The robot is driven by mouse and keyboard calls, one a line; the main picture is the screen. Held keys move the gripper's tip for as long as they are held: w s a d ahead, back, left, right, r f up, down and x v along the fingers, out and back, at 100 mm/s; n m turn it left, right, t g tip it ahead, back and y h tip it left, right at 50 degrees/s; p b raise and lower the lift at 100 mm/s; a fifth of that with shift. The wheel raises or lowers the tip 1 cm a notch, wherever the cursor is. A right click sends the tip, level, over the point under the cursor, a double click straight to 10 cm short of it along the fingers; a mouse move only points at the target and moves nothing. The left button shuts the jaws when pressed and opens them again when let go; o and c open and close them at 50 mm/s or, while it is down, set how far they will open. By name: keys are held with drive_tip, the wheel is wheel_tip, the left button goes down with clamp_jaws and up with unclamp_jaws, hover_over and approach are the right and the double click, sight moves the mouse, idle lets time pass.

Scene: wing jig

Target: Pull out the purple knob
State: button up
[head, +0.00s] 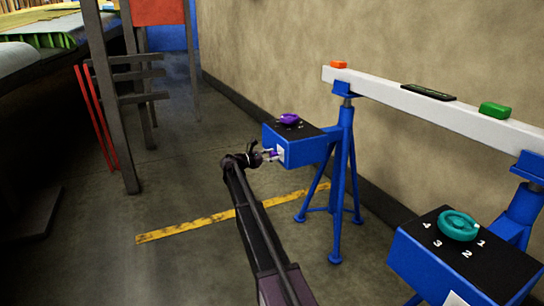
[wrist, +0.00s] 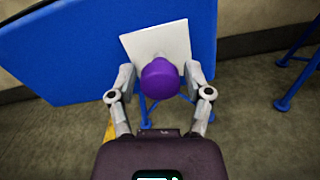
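A round purple knob (wrist: 160,78) stands out from a white square plate (wrist: 160,43) on the side of a blue box (wrist: 70,55). In the head view the plate (head: 281,154) is on the left face of the blue box (head: 306,151), and my gripper (head: 268,155) is right at it, largely covering the knob. In the wrist view my gripper (wrist: 160,84) has one grey finger on each side of the knob, apart, with narrow gaps seeming to show. The fingers look open; firm contact is not visible.
A second purple dial (head: 289,119) sits on the box top. A blue stand (head: 342,170) carries a white beam (head: 440,112) with small blocks. Another blue box (head: 465,262) with a teal dial (head: 458,225) stands at lower right. Floor left of my arm is clear around a yellow line (head: 220,215).

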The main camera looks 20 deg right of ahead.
sight(271, 155)
clamp_jaws()
drive_tip(key=shift+a, duration=1.8)
drive_tip(key=o, duration=0.5)
unclamp_jaws()
drive_tip(key=shift+a, duration=0.1)
drive_tip(key=shift+o, duration=0.2)
drive_tip(key=a, duration=1.1)
drive_tip(key=shift+s+a, duration=0.3)
drive_tip(key=shift+s, duration=0.1)
